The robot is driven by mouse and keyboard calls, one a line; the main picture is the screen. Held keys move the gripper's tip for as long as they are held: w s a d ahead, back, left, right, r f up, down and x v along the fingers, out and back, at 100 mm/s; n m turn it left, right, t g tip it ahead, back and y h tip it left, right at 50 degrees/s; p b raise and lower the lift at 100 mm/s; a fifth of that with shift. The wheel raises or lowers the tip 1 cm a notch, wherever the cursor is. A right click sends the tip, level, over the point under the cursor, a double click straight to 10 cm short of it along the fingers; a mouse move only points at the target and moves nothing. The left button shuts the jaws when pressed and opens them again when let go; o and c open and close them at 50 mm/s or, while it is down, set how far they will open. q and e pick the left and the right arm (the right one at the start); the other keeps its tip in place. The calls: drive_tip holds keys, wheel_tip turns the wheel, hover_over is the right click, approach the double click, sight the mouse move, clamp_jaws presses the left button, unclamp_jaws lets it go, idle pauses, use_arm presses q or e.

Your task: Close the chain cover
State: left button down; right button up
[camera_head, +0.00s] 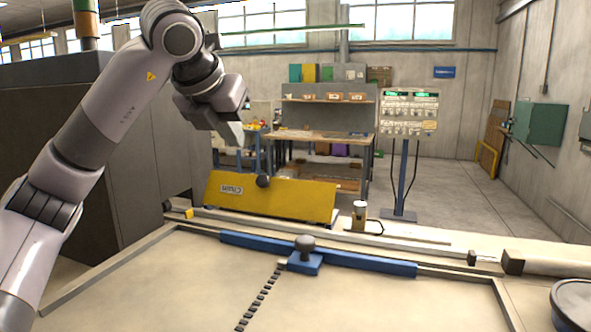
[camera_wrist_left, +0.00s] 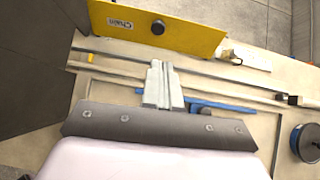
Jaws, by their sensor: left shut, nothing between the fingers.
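The chain cover (camera_head: 300,200) is a yellow panel with a black round knob (camera_head: 263,181) and a white label, whose lettering looks upside down in the head view. It stands tilted back behind the far edge of the bench. The cover also shows at the top of the left wrist view (camera_wrist_left: 195,36), with its knob (camera_wrist_left: 158,27). My left gripper (camera_head: 236,137) is shut and empty, above and apart from the cover's knob in the head view. Its pale fingers (camera_wrist_left: 158,68) point toward the cover in the wrist view. My right gripper is in neither view.
The pale bench top (camera_head: 180,275) carries a blue bar (camera_head: 365,261) with a dark-knobbed slider and a row of small dark pieces (camera_head: 262,300). A small metal cylinder (camera_head: 360,209) stands right of the cover. A round dark object (camera_head: 573,300) sits at right.

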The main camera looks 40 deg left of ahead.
use_arm(q)
drive_tip(key=b, duration=0.4)
approach(262, 180)
wheel_tip(262, 180, down, 3)
drive_tip(key=w, duration=0.1)
drive_tip(key=shift+w+a+f, duration=0.25)
drive_tip(key=shift+w+f, duration=0.05)
drive_tip(key=shift+w, duration=0.25)
drive_tip(key=shift+w+a+f, duration=0.2)
drive_tip(key=shift+w+f, duration=0.1)
drive_tip(key=shift+w, duration=0.3)
drive_tip(key=shift+w+a+f, duration=0.2)
drive_tip(key=shift+w+f, duration=0.15)
drive_tip(key=shift+w, duration=0.1)
